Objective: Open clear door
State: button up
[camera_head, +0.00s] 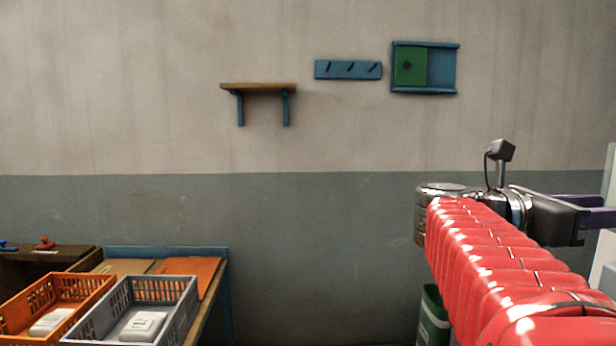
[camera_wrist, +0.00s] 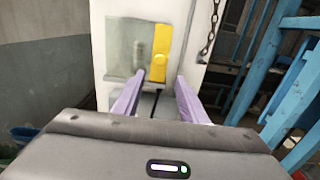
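In the wrist view a white cabinet (camera_wrist: 112,90) carries a clear, greyish see-through door (camera_wrist: 120,48). A yellow upright piece (camera_wrist: 162,50) stands at the right of the clear pane. A blurred pale upright shape shows at the pane's right part; I cannot tell if it is a handle. My gripper (camera_wrist: 160,77) is open, with its two purple fingers spread apart. The lower end of the yellow piece shows between the fingertips; I see no contact. In the head view my gripper (camera_head: 590,205) points right, toward a white body (camera_head: 608,262) cut off by the edge.
A dark chain (camera_wrist: 211,28) hangs right of the cabinet, beside a blue metal frame (camera_wrist: 268,60). In the head view an orange crate (camera_head: 20,305) and a grey crate (camera_head: 185,308) stand at lower left. A green bin (camera_head: 432,318) is partly behind my arm.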

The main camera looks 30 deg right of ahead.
jog(key=x, duration=1.1)
jog(key=shift+s, duration=0.1)
jog(key=shift+c, duration=0.6)
grip_shut()
jog(key=shift+d, duration=0.1)
